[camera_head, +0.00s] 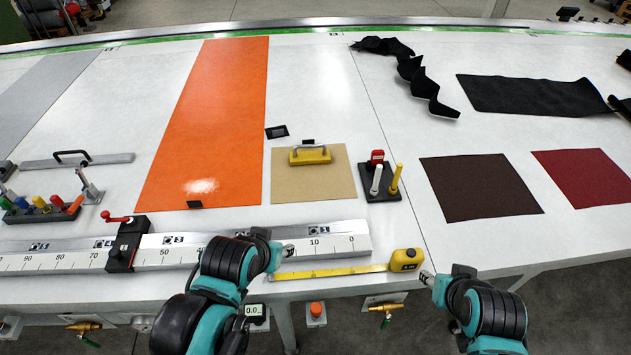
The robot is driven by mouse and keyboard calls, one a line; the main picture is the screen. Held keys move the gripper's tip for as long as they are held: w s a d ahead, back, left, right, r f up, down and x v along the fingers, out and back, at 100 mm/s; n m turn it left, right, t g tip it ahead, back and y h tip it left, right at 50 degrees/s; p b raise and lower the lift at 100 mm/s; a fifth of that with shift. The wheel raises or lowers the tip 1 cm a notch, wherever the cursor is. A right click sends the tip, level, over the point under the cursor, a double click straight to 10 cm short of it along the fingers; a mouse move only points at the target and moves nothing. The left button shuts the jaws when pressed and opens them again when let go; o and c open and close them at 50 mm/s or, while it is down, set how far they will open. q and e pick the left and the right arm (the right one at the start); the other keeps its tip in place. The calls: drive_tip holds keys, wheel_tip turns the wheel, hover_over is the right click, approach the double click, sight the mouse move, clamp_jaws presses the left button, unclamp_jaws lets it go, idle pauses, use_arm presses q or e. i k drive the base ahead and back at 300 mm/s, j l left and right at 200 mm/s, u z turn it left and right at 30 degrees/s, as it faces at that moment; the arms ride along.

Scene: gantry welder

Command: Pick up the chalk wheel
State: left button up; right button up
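I cannot clearly make out a chalk wheel. A black stand (380,194) at the table's middle holds a red-topped piece (377,157), a white stick (376,179) and a yellow stick (396,179); the red-topped piece may be the chalk wheel, but it is too small to be sure. My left gripper (288,250) is over the long white ruler's front side, in front of and left of the stand. My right gripper (427,277) is at the table's front edge, right of the yellow tape measure (405,260). Finger gaps are too small to read.
The white ruler (200,252) with a black-and-red slider (127,243) runs along the front left. Orange (215,110), brown (478,187) and red (585,177) sheets lie flat. Bare table surrounds the stand.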

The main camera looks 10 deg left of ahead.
sight(377, 156)
drive_tip(key=i+l, duration=0.2)
drive_tip(key=l, duration=0.15)
drive_tip(key=i+l, duration=0.15)
drive_tip(key=l, duration=0.2)
drive_tip(key=i+l+u, duration=0.1)
drive_tip(key=l, duration=0.25)
drive_tip(key=i+u, duration=0.15)
drive_tip(key=u, duration=1.4)
